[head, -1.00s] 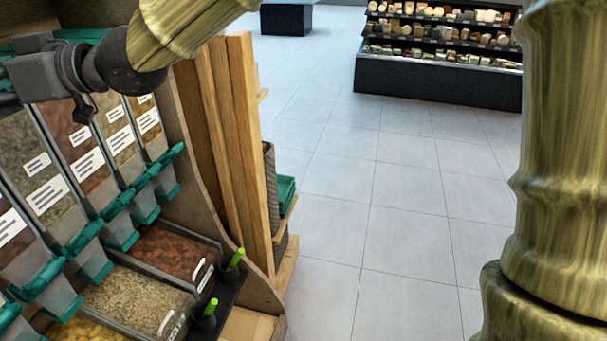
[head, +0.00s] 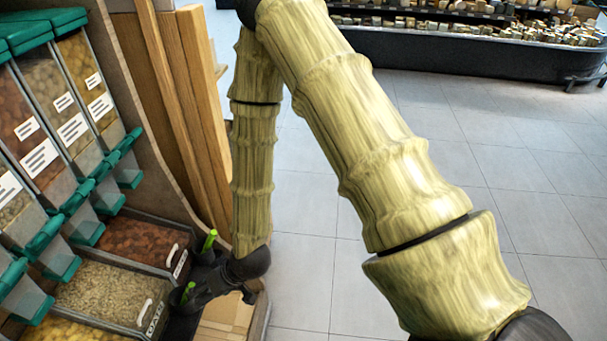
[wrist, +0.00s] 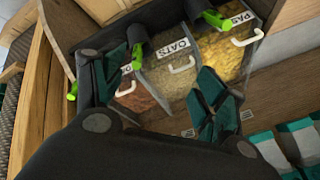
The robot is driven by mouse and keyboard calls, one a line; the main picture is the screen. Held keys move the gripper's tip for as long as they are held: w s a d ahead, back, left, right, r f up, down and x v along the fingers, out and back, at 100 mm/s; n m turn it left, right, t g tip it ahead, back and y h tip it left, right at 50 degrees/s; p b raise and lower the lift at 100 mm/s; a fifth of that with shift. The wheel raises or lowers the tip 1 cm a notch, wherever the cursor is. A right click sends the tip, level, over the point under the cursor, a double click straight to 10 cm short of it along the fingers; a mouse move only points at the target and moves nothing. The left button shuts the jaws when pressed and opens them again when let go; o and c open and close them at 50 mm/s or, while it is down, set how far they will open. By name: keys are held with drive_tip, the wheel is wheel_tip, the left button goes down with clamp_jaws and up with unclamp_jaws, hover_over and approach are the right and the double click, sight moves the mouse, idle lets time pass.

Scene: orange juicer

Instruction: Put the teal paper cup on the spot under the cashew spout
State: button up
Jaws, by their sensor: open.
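No teal paper cup can be made out for certain in either view. Teal and white objects (wrist: 292,143) at the lower right of the wrist view are too small and cut off to identify. Several dispensers with teal spouts (head: 88,228) line the left of the head view; I cannot tell which one is cashew. My gripper (head: 188,302) is low in front of the bins, beside the green-handled scoops, in the head view. In the wrist view my gripper (wrist: 160,92) has its dark fingers with teal pads spread apart over the bins, with nothing seen between them.
Open bins stand below the dispensers, including an oats bin (head: 112,292) and a reddish-brown bin (head: 140,243). A green-handled scoop (head: 210,240) stands near my gripper. Wooden posts (head: 185,90) rise behind my arm. The tiled floor (head: 490,120) to the right is open, with shelving beyond.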

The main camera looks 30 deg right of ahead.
drive_tip(key=s+d+f+g+h, duration=0.1)
drive_tip(key=s+d+f+h, duration=0.1)
drive_tip(key=s+d+f, duration=0.2)
drive_tip(key=s+d+f+m+g+h, duration=0.1)
drive_tip(key=s+d+f+g, duration=0.1)
drive_tip(key=s+d+f, duration=0.3)
drive_tip(key=s+d+f+m+g+h, duration=0.1)
drive_tip(key=s+d+f+h, duration=0.1)
drive_tip(key=s+d+f, duration=0.3)
drive_tip(key=s+d, duration=0.4)
drive_tip(key=s, duration=0.5)
drive_tip(key=shift+s+g+h, duration=0.3)
drive_tip(key=shift+s, duration=0.1)
